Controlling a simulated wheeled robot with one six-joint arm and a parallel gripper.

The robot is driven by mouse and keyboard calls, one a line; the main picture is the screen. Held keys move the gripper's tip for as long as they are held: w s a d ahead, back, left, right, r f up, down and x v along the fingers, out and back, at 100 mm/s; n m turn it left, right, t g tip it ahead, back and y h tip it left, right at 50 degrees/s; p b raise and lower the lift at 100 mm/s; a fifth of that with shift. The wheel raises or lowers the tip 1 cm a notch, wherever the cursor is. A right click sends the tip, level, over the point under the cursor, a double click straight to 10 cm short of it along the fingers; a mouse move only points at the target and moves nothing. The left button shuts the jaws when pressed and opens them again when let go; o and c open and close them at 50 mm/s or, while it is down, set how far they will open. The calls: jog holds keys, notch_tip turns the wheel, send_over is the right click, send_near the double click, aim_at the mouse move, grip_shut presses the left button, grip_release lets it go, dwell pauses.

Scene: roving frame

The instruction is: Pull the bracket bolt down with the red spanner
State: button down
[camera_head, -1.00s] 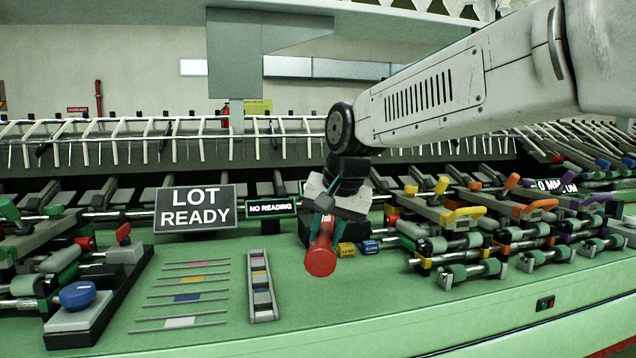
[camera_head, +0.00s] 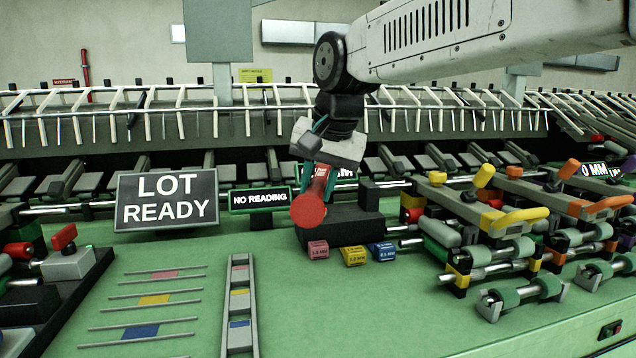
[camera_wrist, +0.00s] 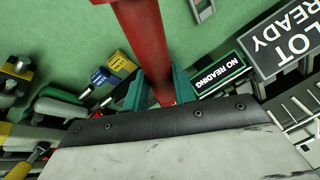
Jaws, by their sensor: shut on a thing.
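My gripper (camera_head: 316,188) is shut on a red tool, taken to be the red spanner (camera_head: 309,210). Its round red end faces the head camera. In the wrist view, the spanner's red shaft (camera_wrist: 142,35) stands between the green fingers of my gripper (camera_wrist: 160,92) and runs out of the top of the picture, so its far end is hidden there. In the head view, the spanner is in front of a dark block (camera_head: 345,232) on the green bench; I cannot tell whether they touch. I cannot make out a bracket bolt in either view.
Small pink (camera_head: 318,250), yellow (camera_head: 353,256) and blue (camera_head: 382,252) blocks lie in front of the dark block. A NO READING sign (camera_head: 260,199) and a LOT READY sign (camera_head: 166,199) stand left. Coloured clamp-like fixtures (camera_head: 490,250) crowd the right. Bare green bench (camera_head: 390,310) lies in front.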

jog(key=shift+s, duration=0.1)
jog(key=shift+s+f, duration=0.1)
jog(key=shift+f, duration=1.6)
jog(key=w+d+f+n+g+y, duration=0.1)
jog(key=w+d+n, duration=0.3)
jog(key=d+n, duration=0.4)
jog(key=d+g, duration=0.1)
jog(key=d, duration=0.2)
jog(key=shift+d+f+n+g+y, duration=0.15)
jog(key=shift+d+n+g+y, duration=0.15)
jog(key=shift+d+g+y, duration=0.1)
jog(key=shift+f, duration=0.9)
jog(key=shift+a, duration=0.1)
